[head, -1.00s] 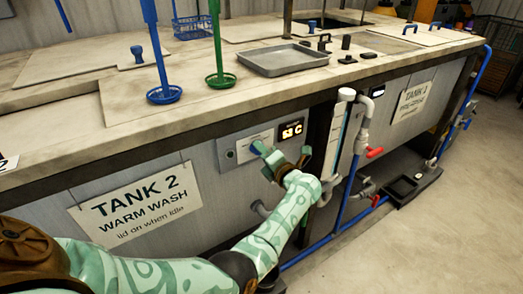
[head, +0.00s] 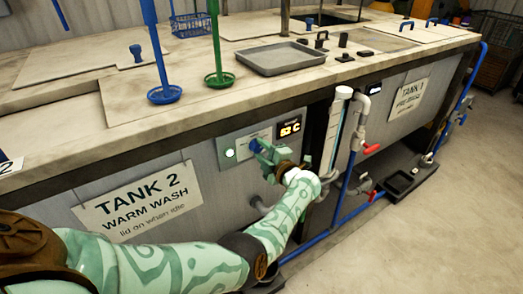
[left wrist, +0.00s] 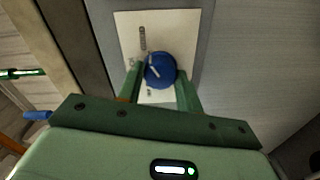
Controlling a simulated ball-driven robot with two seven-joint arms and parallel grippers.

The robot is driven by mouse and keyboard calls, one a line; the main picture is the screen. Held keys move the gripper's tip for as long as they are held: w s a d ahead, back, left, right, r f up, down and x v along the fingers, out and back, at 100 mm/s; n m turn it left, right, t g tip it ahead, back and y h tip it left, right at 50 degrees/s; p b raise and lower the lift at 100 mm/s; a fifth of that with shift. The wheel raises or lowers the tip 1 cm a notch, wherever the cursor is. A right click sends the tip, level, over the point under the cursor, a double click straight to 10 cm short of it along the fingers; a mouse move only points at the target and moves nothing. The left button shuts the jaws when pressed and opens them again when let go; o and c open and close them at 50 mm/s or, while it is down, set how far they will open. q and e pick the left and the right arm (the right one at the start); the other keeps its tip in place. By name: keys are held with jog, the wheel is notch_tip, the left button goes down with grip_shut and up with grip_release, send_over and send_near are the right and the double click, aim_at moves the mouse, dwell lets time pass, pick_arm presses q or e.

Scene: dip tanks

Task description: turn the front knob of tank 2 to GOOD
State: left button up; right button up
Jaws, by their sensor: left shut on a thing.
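The front knob (left wrist: 160,70) of tank 2 is a round blue knob with a pale pointer line, on a light label plate (left wrist: 127,28) in the left wrist view. My left gripper (left wrist: 158,88) is shut on the knob, one finger on each side. In the head view the left gripper (head: 264,150) is at the tank's control panel (head: 228,152), where it covers most of the knob. The label words are too small to read. The sign of tank 2 (head: 138,200) reads "WARM WASH". My right gripper is not in view.
A white vertical pipe (head: 337,125) and a red-handled valve (head: 371,149) stand right of the panel. A grey tray (head: 285,58), a blue dipper (head: 164,94) and a green dipper (head: 220,78) are on the worktop.

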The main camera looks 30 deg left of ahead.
pick_arm(q)
jog(key=shift+d+f, duration=0.1)
dwell(0.3)
jog(key=o, duration=1)
